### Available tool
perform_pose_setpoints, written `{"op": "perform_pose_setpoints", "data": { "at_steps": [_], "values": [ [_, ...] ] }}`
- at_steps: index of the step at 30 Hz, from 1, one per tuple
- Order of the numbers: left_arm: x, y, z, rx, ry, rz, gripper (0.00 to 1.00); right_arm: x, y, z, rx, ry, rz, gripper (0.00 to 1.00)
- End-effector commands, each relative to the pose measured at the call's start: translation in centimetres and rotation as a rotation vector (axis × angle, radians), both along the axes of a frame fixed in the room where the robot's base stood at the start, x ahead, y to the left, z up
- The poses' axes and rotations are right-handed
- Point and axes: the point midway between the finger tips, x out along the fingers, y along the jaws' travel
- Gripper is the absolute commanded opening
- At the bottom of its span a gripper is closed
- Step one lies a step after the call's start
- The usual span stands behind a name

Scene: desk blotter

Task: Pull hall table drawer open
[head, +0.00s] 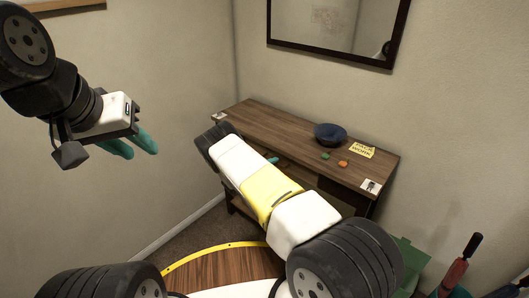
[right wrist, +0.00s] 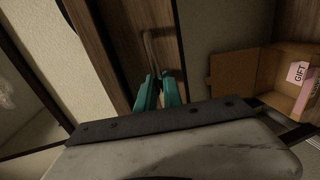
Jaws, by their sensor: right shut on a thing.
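The hall table (head: 300,140) is dark wood and stands along the back wall in the head view. My right arm covers much of its front there. In the right wrist view the drawer front (right wrist: 130,30) is brown wood with a curved metal handle (right wrist: 148,48). My right gripper (right wrist: 160,84) has its teal fingers shut on the lower part of this handle. One right fingertip also shows past my arm in the head view. Whether the drawer stands out from the table is hard to tell. My left gripper (head: 142,152) is open, empty and in the air at the left.
On the table top are a dark blue bowl (head: 330,134), a small green thing (head: 325,156), a small orange thing (head: 343,163) and a yellow note (head: 361,150). An open cardboard box (right wrist: 240,75) with a pink gift label is below the drawer. A mirror (head: 338,32) hangs above.

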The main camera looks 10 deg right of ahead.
Motion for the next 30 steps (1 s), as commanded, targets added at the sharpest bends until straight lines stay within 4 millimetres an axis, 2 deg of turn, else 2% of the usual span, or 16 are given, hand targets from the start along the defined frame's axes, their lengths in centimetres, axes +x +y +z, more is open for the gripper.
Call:
{"op": "perform_pose_setpoints", "data": {
  "at_steps": [23, 30],
  "values": [
    [0.0, 0.0, 0.0, 0.0, 0.0, 0.0, 0.34, -0.1, 0.0, -0.1, 0.0, 0.001, 0.0, 0.0],
    [0.0, 0.0, 0.0, 0.0, 0.0, 0.0, 0.34, -0.9, 1.1, -0.1, 0.0, 0.004, 0.001, 0.0]
  ]
}}
